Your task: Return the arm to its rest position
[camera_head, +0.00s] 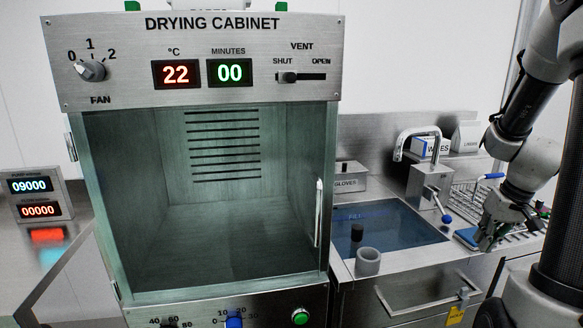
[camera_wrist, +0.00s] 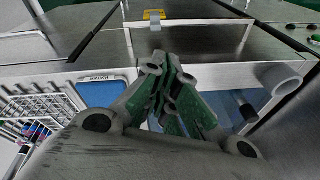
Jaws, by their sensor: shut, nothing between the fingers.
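My gripper (camera_head: 487,240) is at the right in the head view, at the end of my grey arm, over the counter right of the sink. In the wrist view my gripper (camera_wrist: 172,88) shows green finger pads close together, with nothing between them. The fingers are shut and empty. A blue pad (camera_head: 467,236) lies on the counter beside the gripper in the head view. I cannot tell whether the fingertips touch anything.
A drying cabinet (camera_head: 190,50) fills the middle, its chamber empty. A display panel (camera_head: 38,198) stands left.

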